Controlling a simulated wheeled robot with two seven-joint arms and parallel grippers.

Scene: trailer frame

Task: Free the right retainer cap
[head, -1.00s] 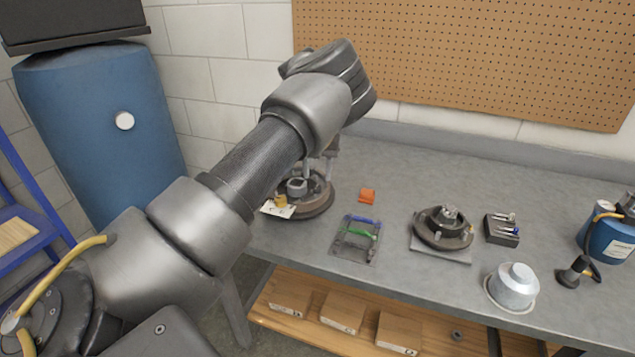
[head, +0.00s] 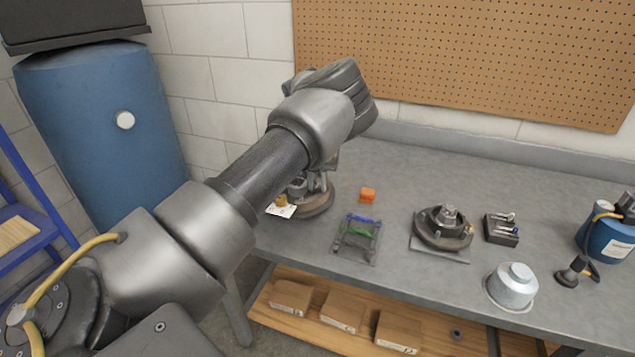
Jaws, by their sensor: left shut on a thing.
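A round brown brake assembly (head: 318,207) sits at the left end of the grey bench, partly hidden behind my left arm. A yellow piece (head: 281,201) and a white tag (head: 280,211) show at its left edge. My left gripper (head: 322,181) points down over this assembly, mostly covered by my own forearm and wrist. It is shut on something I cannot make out. The right retainer cap cannot be told apart at this size. My right gripper is not in view.
The back of the bench is clear.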

